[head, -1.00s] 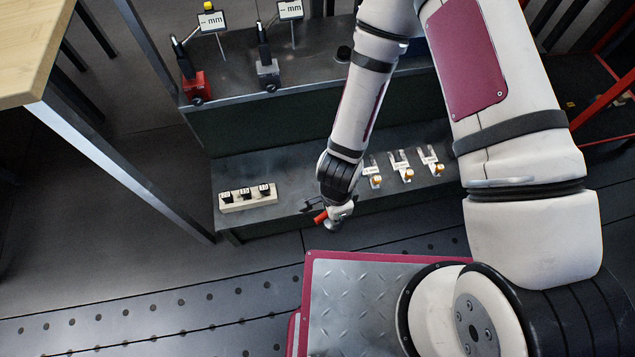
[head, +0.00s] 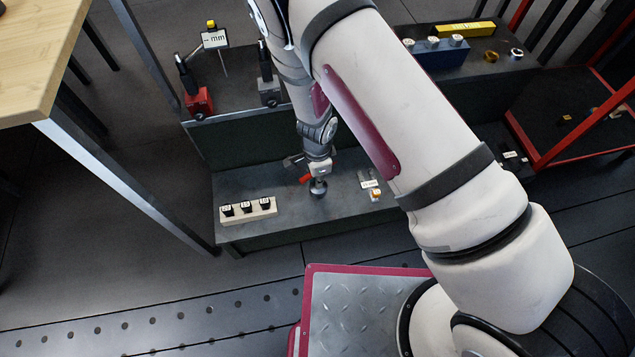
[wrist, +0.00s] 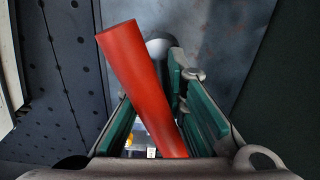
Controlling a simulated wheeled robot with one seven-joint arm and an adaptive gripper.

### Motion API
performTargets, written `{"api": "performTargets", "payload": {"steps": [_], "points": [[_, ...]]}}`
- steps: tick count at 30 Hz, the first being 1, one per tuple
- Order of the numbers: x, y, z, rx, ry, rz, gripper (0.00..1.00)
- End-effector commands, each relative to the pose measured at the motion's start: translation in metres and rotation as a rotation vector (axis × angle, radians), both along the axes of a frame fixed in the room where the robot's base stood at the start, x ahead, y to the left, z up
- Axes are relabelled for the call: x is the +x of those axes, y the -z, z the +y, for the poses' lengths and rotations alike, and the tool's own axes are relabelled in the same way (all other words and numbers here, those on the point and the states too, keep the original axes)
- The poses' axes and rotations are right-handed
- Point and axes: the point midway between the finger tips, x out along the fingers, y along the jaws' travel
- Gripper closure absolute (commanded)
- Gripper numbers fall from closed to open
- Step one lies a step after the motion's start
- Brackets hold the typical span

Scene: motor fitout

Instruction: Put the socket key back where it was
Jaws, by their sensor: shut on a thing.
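My gripper (head: 318,170) is shut on the socket key, whose red bar (wrist: 140,75) fills the middle of the wrist view between the green finger pads. In the head view a short red end (head: 304,179) sticks out to the left of my gripper. A dark rounded piece (head: 318,188) shows just under the gripper; I cannot tell whether it belongs to the key. The gripper is over the low grey bench (head: 342,203), right of a pale rack (head: 249,212) with three black labelled pieces. Whether the key touches the bench is unclear.
A labelled clip with a brass-coloured part (head: 375,193) stands right of the gripper; my arm hides what is beyond. On the upper shelf stand a red block (head: 198,102) and a blue block (head: 435,52). A wooden table (head: 35,60) is at left.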

Motion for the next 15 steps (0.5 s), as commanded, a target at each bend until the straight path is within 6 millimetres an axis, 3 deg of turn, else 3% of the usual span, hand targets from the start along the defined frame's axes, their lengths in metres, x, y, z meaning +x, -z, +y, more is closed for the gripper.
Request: {"api": "performTargets", "payload": {"steps": [4, 11, 15], "points": [[0.002, 0.006, 0.000, 0.000, 0.000, 0.001, 1.00], [0.001, 0.034, 0.000, 0.000, 0.000, 0.001, 1.00], [0.002, 0.036, 0.000, 0.000, 0.000, 0.001, 1.00]]}}
